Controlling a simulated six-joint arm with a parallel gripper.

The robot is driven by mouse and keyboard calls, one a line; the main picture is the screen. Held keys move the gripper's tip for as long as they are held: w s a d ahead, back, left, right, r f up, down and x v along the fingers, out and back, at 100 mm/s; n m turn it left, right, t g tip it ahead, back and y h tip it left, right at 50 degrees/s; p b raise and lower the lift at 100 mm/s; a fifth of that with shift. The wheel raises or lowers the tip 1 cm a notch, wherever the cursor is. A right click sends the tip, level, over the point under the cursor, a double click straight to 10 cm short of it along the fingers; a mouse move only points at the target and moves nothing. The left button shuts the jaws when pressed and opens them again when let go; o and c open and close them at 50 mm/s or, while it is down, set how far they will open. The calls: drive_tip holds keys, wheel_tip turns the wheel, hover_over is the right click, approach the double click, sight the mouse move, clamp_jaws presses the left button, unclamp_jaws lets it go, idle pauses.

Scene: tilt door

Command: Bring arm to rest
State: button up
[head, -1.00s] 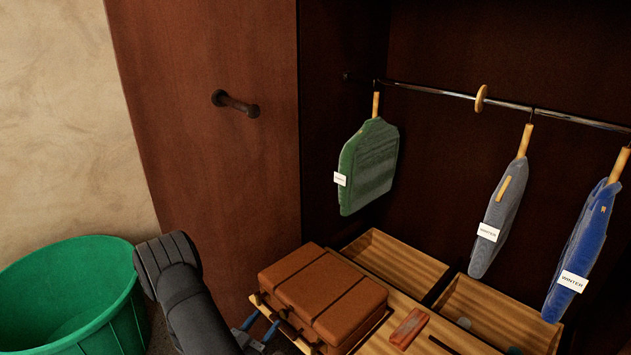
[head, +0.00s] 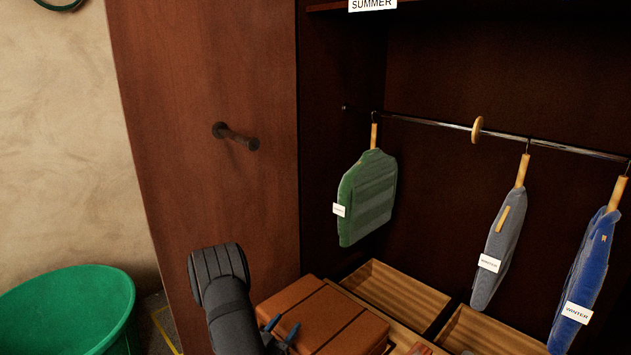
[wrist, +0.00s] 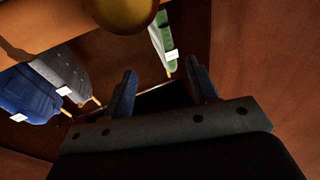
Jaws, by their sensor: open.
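My gripper (head: 277,328) is low in the head view, in front of the brown suitcase (head: 325,318). Its two blue fingers also show in the wrist view (wrist: 162,92), spread apart with nothing between them. My dark arm link stands left of the suitcase. The wrist view shows the green garment (wrist: 163,42), the grey garment (wrist: 64,74) and the blue garment (wrist: 30,92) beyond the fingers. A yellowish round thing is at the top of that view, partly cut off.
The wardrobe door (head: 190,120) with a dark handle (head: 236,136) stands open at left. A green bin (head: 65,310) is on the floor. Garments hang from a metal rail (head: 430,123) above wooden drawers (head: 395,290). A SUMMER label (head: 372,4) is on the upper shelf.

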drive_tip(key=shift+s+a+f, duration=0.2)
drive_tip(key=shift+s+f, duration=0.1)
drive_tip(key=shift+f, duration=0.05)
drive_tip(key=v, duration=1.7)
drive_tip(key=x, duration=1.7)
drive_tip(key=shift+w+d+r, duration=0.1)
drive_tip(key=shift+w+d, duration=0.05)
drive_tip(key=shift+d, duration=0.05)
drive_tip(key=w+d+r, duration=0.6)
drive_tip(key=r, duration=0.4)
drive_tip(key=w+d+r, duration=0.6)
drive_tip(key=w+r, duration=0.1)
drive_tip(key=r, duration=0.2)
drive_tip(key=w+d+r+g, duration=0.1)
drive_tip(key=w+d, duration=1)
drive_tip(key=d, duration=0.1)
drive_tip(key=shift+w+d+r+y, duration=0.2)
drive_tip(key=shift+w+r+y, duration=0.15)
drive_tip(key=shift+y, duration=0.05)
drive_tip(key=shift+c, duration=0.3)
